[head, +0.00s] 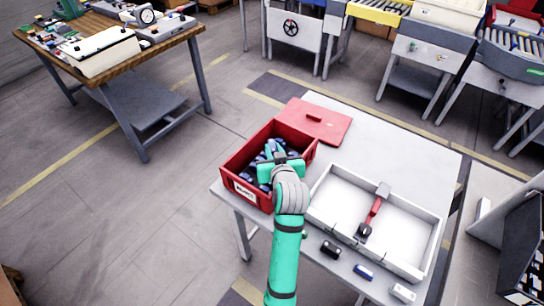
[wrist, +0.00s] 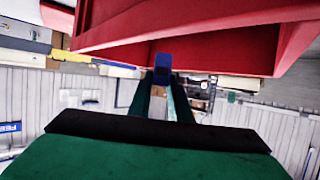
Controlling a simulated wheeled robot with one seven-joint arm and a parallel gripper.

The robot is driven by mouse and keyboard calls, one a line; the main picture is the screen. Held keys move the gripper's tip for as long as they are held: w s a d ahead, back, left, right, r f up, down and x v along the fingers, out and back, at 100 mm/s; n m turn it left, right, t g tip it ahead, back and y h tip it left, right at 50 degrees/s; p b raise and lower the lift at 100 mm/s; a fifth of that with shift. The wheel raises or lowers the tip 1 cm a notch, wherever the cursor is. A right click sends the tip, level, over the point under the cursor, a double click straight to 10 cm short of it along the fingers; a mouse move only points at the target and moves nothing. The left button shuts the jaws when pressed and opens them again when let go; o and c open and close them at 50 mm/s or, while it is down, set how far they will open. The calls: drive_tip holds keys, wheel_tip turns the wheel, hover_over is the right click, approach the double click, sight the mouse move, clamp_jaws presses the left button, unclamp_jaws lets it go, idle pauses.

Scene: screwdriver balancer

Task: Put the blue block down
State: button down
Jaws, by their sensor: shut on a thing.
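My gripper (wrist: 160,90) is shut on a small dark blue block (wrist: 162,62), which shows between the fingertips in the wrist view. In the head view my gripper (head: 270,155) is over the red crate (head: 239,190), and the held block cannot be told apart there. The crate's red wall (wrist: 200,28) fills the top of the wrist view, close to the block; whether they touch cannot be told. Another blue block (head: 363,271) lies on the table's near edge, between a black block (head: 330,248) and a white block (head: 403,293).
The crate holds several dark blue items (head: 251,172). A red lid (head: 320,121) lies behind it on the white table (head: 400,145). A white tray (head: 434,245) to the right holds a red-handled tool (head: 375,208). The table's back right is clear.

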drive_tip(key=f, duration=0.3)
drive_tip(key=shift+w+a+f, duration=0.1)
drive_tip(key=shift+w+a, duration=0.15)
drive_tip(key=shift+w, duration=0.1)
drive_tip(key=shift+f, duration=0.5)
drive_tip(key=shift+f, duration=0.55)
drive_tip(key=c, duration=1.6)
unclamp_jaws()
drive_tip(key=shift+c, duration=0.2)
drive_tip(key=shift+r, duration=0.3)
drive_tip(key=v, duration=1.2)
drive_tip(key=shift+r, duration=0.35)
